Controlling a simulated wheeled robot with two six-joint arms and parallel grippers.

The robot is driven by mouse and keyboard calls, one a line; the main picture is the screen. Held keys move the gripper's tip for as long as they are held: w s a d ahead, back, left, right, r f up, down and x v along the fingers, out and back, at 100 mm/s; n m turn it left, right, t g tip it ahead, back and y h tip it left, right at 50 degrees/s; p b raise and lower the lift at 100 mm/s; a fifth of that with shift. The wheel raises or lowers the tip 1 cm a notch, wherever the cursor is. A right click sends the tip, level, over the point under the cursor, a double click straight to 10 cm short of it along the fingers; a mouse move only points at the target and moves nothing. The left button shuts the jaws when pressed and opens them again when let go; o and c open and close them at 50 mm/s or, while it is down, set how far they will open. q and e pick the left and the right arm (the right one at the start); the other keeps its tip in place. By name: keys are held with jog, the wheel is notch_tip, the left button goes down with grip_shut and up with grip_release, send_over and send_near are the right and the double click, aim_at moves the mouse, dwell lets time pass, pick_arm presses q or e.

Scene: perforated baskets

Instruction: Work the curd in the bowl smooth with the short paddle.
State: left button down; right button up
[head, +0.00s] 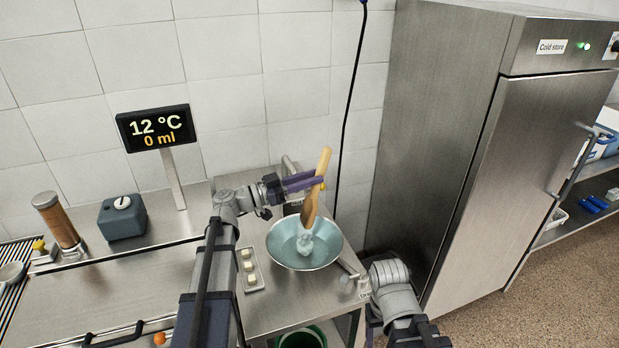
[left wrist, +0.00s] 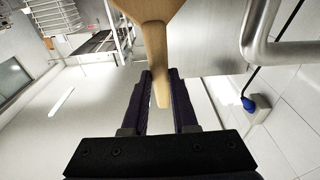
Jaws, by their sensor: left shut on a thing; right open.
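A short wooden paddle (head: 310,208) stands slightly tilted, its lower end down in the bowl. My left gripper (head: 306,183) is shut on the paddle, below the top of its handle. The left wrist view also shows the paddle (left wrist: 155,45) between the dark fingers of my left gripper (left wrist: 160,100). The wide bowl (head: 279,247) sits on the steel table with a bluish inside. A pale lump of curd (head: 305,245) lies in it at the paddle's lower end. My right gripper (head: 372,322) is low at the right, open, mostly hidden by its own arm.
A small tray (head: 252,284) with several pale pieces lies left of the bowl. A display (head: 156,128) reads 12 °C and 0 ml. A dark grey box (head: 122,220) and a brown cylinder (head: 60,222) stand at the left. The tall cold store (head: 530,150) bounds the right.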

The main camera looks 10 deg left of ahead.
aim_at(310, 200)
pick_arm(q)
jog(key=shift+f, duration=0.15)
notch_tip(310, 200, down, 6)
jog(key=b, duration=0.6)
jog(key=shift+f+b, duration=0.15)
jog(key=shift+b, duration=0.2)
dwell(0.7)
jog(key=shift+s+d, duration=0.1)
jog(key=shift+s, duration=0.05)
jog(key=shift+s+d, duration=0.2)
jog(key=shift+s, duration=0.15)
jog(key=shift+w, duration=0.1)
jog(key=shift+w+a, duration=0.6)
jog(key=shift+w, duration=0.25)
